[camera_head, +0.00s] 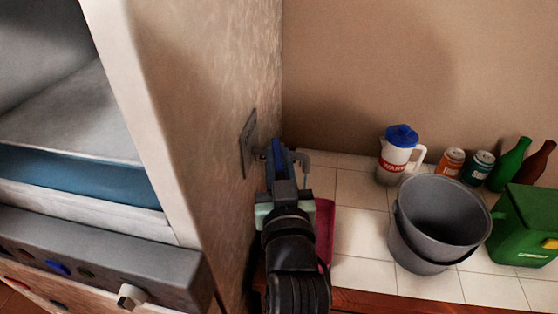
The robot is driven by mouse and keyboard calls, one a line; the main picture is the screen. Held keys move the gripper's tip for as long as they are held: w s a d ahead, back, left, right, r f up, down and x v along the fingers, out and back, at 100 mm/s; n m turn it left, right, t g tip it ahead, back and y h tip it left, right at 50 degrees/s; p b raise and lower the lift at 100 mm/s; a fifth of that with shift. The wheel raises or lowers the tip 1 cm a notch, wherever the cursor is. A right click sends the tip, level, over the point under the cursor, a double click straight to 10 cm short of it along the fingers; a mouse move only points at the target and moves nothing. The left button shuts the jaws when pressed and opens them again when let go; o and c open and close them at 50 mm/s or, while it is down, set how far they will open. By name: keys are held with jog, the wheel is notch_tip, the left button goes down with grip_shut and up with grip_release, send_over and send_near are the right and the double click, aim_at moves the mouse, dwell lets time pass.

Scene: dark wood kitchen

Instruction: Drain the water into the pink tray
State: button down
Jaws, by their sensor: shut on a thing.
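A grey tap (249,143) is fixed to the side wall by a square plate, and its curved spout shows to the right of my gripper. My gripper (279,165) is at the tap, shut on its handle. A blue part shows between the fingers, and the rest of the handle is mostly hidden by my gripper and arm. The pink tray (325,225) lies on the tiled counter below the tap, to the right of my arm. My arm hides much of the tray. I cannot make out any water.
A grey bucket (407,242) stands on the counter right of the tray. Behind it are a white jug with a blue lid (401,155), an orange can (451,162), a teal can (480,167) and a green bottle (508,165). A green container (525,225) is at the right.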

jog(key=c, duration=0.8)
grip_release()
jog(key=s+d+b, duration=0.1)
jog(key=s+b, duration=0.1)
jog(key=s, duration=1.1)
jog(key=shift+d, duration=0.4)
